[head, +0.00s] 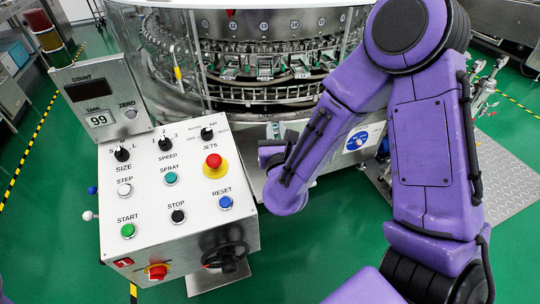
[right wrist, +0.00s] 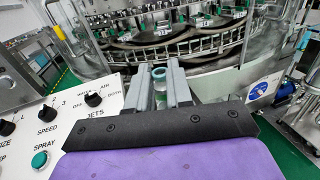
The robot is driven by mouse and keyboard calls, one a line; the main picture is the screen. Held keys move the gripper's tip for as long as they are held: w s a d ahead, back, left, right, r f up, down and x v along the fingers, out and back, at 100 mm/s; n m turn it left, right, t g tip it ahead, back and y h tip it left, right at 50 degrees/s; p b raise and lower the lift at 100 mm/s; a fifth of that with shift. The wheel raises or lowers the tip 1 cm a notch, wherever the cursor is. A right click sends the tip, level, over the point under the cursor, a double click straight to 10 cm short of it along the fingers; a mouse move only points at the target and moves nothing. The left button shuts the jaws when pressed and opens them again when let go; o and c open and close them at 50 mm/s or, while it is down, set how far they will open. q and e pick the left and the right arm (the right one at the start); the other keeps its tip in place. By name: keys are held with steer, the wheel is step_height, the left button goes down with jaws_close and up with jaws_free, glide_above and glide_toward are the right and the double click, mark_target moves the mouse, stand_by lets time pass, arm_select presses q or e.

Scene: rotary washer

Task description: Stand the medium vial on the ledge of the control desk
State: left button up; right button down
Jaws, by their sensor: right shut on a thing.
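The desk has a white sloped panel, also in the right wrist view (right wrist: 75,100). I cannot clearly make out its ledge. My left gripper is out of view.
The rotary washer (head: 270,60) with its clear guard stands behind the desk. A count display box (head: 100,98) rises at the desk's far left. Green floor is open to the left.

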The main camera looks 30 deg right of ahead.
steer(key=w+f, duration=0.1)
steer(key=f, duration=0.1)
steer(key=w+d+f, duration=0.1)
steer(key=w, duration=0.1)
steer(key=w+f, duration=0.1)
steer(key=f, duration=0.1)
steer(key=shift+w+d+f, duration=0.15)
steer(key=shift+w+f, duration=0.1)
steer(key=shift+f, duration=0.05)
step_height(320, 180, down, 3)
steer(key=shift+r+p, duration=0.2)
steer(key=shift+p, duration=0.4)
steer(key=shift+f, duration=0.15)
steer(key=shift+s+f, duration=0.1)
steer(key=shift+f, duration=0.05)
steer(key=c, duration=1)
jaws_free()
